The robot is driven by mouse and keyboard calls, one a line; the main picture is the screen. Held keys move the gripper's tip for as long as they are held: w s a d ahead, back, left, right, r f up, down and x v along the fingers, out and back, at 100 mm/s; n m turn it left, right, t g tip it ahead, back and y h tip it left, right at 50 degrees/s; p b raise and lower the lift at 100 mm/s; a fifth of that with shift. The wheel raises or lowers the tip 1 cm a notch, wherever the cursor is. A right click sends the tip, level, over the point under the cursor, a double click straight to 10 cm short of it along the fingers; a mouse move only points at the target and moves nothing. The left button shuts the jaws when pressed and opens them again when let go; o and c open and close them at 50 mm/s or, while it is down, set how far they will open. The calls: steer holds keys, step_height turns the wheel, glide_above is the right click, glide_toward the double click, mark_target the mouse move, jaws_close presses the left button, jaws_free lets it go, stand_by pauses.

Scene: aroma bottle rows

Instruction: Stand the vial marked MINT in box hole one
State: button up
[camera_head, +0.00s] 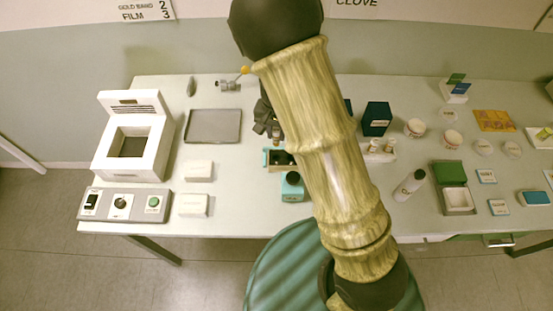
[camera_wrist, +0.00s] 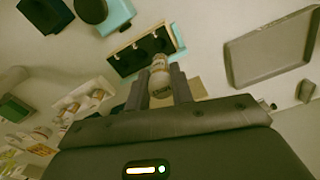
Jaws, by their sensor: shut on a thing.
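My gripper (camera_wrist: 161,82) is shut on a small vial (camera_wrist: 159,68) with a whitish label and a pale cap. The label's word is too small to read. The vial's far end lies close to the box (camera_wrist: 120,62), a dark-topped block with teal ends and a row of holes; I cannot tell if it touches. Several holes show and look empty. In the head view the box (camera_head: 267,160) sits below my gripper (camera_head: 267,128), partly hidden by my arm. Other vials stand in a pale rack (camera_wrist: 64,105), also right of my arm in the head view (camera_head: 378,156).
A teal piece with a dark round top (camera_head: 292,186) stands just in front of the box.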

mark_target(276, 144)
steer(key=shift+f+p, duration=0.35)
steer(key=shift+f, duration=2.8)
steer(key=shift+f+p, duration=0.3)
steer(key=shift+f, duration=1.55)
steer(key=shift+f, duration=0.2)
steer(key=o, duration=1)
steer(key=shift+r, duration=0.1)
